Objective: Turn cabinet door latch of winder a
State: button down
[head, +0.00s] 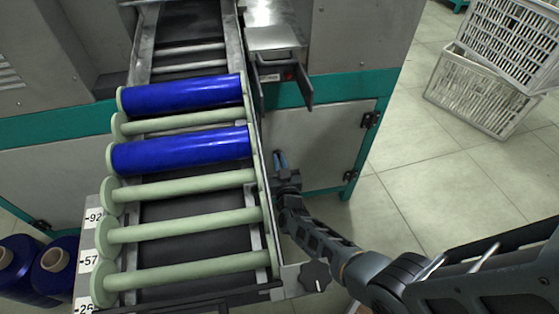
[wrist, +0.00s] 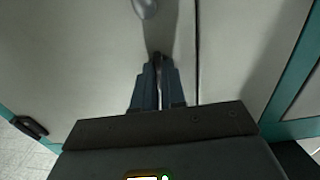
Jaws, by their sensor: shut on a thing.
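The grey cabinet door (head: 320,145) of the winder is right of the roller conveyor, with dark hinges on its right edge. My gripper (head: 280,160) is low in front of this door, close beside the conveyor's side rail, which partly hides it. In the wrist view my gripper (wrist: 158,68) has its two blue-grey fingers close together, with a narrow grey strip between them, seemingly part of the latch. A rounded grey piece of the latch (wrist: 145,8) shows at the top edge of that view, on the door face. The latch is hidden in the head view.
The conveyor (head: 180,190) carries blue and pale green rollers. A metal bracket (head: 290,85) juts out above the door. A dark hinge (wrist: 30,127) shows at left in the wrist view. White crates (head: 480,95) stand at right; the tiled floor between is clear.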

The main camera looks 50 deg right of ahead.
jog(key=shift+f, duration=0.1)
dwell(0.3)
jog(key=c, duration=1.2)
grip_release()
jog(key=p+v, duration=0.2)
jog(key=v, duration=0.6)
jog(key=s+a+r+n+t+y, duration=0.1)
jog(key=s+a+r+n+y, duration=0.15)
jog(key=s+a+r, duration=0.4)
jog(key=s+a+r+n+y, duration=0.2)
jog(key=s+a+r+y, duration=0.15)
jog(key=s, duration=0.65)
jog(key=s+a+r+n+t+y, duration=0.1)
jog(key=s+a+r+n+y, duration=0.2)
jog(key=s+r, duration=0.4)
jog(key=s+a+r+p, duration=0.1)
jog(key=r+p, duration=0.4)
jog(key=r, duration=0.5)
jog(key=s+a+r+y+p, duration=0.1)
jog(key=s+r+p, duration=0.3)
jog(key=r, duration=0.6)
jog(key=s+a+r+g+y+p, duration=0.1)
jog(key=s+a+r+p, duration=0.1)
jog(key=r+p, duration=0.5)
notch_tip(320, 180, up, 3)
jog(key=shift+a+f, duration=0.1)
jog(key=shift+a, duration=0.3)
